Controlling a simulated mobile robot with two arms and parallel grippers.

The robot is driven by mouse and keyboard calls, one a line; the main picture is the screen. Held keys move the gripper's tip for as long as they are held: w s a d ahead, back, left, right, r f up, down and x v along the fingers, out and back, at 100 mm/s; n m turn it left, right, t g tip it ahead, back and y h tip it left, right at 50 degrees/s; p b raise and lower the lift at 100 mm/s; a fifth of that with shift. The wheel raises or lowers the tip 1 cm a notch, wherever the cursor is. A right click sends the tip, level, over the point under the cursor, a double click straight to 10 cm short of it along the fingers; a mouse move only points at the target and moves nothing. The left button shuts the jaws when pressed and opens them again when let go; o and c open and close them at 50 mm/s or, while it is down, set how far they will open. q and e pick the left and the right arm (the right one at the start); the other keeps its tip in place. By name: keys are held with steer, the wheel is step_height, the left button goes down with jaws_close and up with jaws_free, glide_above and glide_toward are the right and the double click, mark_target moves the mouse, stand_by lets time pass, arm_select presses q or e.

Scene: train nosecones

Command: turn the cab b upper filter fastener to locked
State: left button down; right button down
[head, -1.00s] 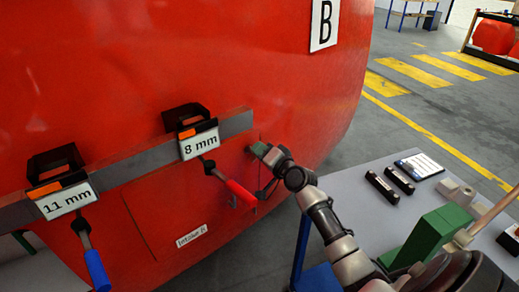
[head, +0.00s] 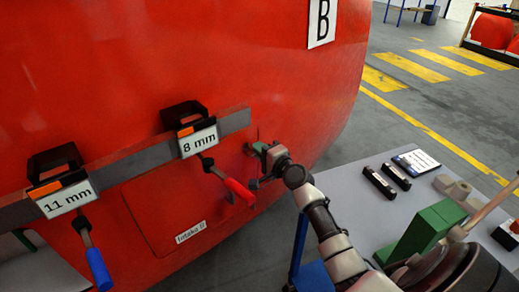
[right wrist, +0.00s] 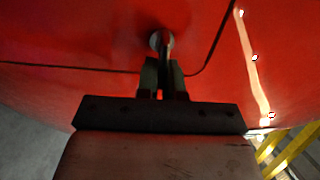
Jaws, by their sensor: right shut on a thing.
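The red cab with the "B" plate (head: 321,22) fills the left and middle of the head view. Its intake panel (head: 165,212) sits low on the curved side. In the right wrist view, the upper filter fastener (right wrist: 159,40) is a small round metallic head with a narrow tab, at the panel seam. My right gripper (right wrist: 163,74) is shut on that tab. In the head view, my right gripper (head: 260,150) is at the panel's upper right corner and largely hides the fastener. The fastener's exact angle is hard to read. My left gripper is not in view.
Holders labelled 8 mm (head: 198,139) and 11 mm (head: 67,199) carry a red-handled tool (head: 240,191) and a blue-handled tool (head: 99,268) on a grey rail, left of my gripper. A grey table (head: 345,190) with a green block (head: 425,230) stands right.

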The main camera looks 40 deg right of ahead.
stand_by(0.3)
steer(key=c, duration=1.3)
jaws_free()
steer(key=shift+o, duration=0.2)
steer(key=s+b, duration=0.1)
steer(key=s, duration=0.9)
steer(key=shift+s+d, duration=0.4)
steer(key=shift+d, duration=0.05)
